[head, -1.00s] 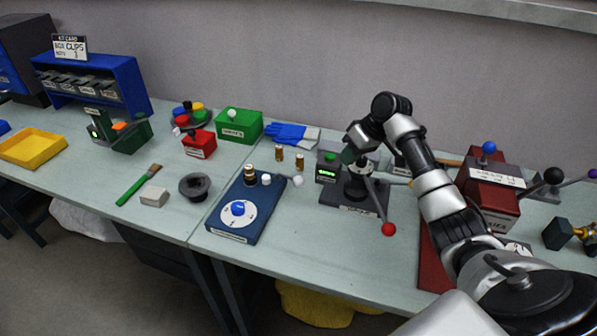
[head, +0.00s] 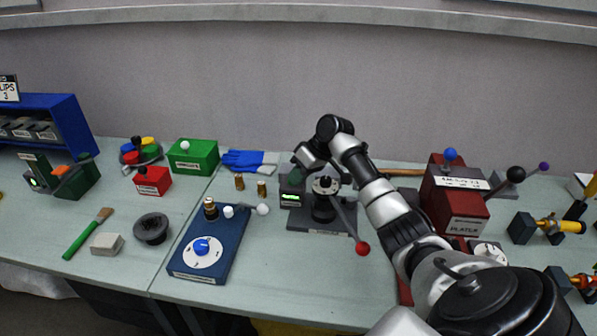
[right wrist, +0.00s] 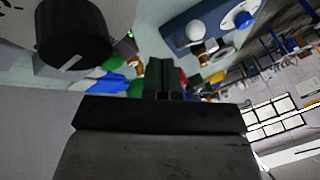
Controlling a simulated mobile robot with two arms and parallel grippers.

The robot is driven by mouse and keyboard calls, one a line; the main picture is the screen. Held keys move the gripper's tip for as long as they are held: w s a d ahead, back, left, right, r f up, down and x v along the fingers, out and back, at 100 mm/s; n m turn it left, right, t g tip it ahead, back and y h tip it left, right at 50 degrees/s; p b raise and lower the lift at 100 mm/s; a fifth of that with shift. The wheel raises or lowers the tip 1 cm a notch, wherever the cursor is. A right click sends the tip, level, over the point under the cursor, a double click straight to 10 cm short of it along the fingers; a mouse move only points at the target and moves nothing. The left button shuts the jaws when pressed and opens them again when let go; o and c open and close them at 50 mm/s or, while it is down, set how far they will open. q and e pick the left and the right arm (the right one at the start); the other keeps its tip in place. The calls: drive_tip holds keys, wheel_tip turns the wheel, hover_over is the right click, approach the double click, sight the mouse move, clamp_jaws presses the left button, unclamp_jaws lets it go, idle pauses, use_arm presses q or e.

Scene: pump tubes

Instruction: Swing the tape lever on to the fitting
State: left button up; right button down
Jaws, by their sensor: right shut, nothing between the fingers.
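I cannot read a tape label on any lever. A black station (head: 322,224) with a green-lit display stands mid-bench and carries a lever ending in a red knob (head: 362,248), which points to the front right. My right gripper (head: 303,161) is shut and empty, above the back left of this station. In the right wrist view its fingers (right wrist: 165,80) are together and touch nothing I can make out. Brass fittings (head: 239,182) stand on the bench to the left of the station, and another (head: 210,209) is on the blue unit (head: 190,268). My left gripper is out of view.
A red box machine (head: 467,226) with blue, black and purple knobs stands at the right, near yellow fittings (head: 548,227) in black holders. Blue gloves (head: 245,160), a green box (head: 194,158) and a red box (head: 153,182) stand at the back left. The front middle of the bench is clear.

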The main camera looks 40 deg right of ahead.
drive_tip(key=w+a+f+p, duration=0.2)
drive_tip(key=a+f, duration=0.3)
drive_tip(key=a, duration=0.1)
drive_tip(key=shift+a+f+p, duration=0.35)
drive_tip(key=shift+p, duration=0.05)
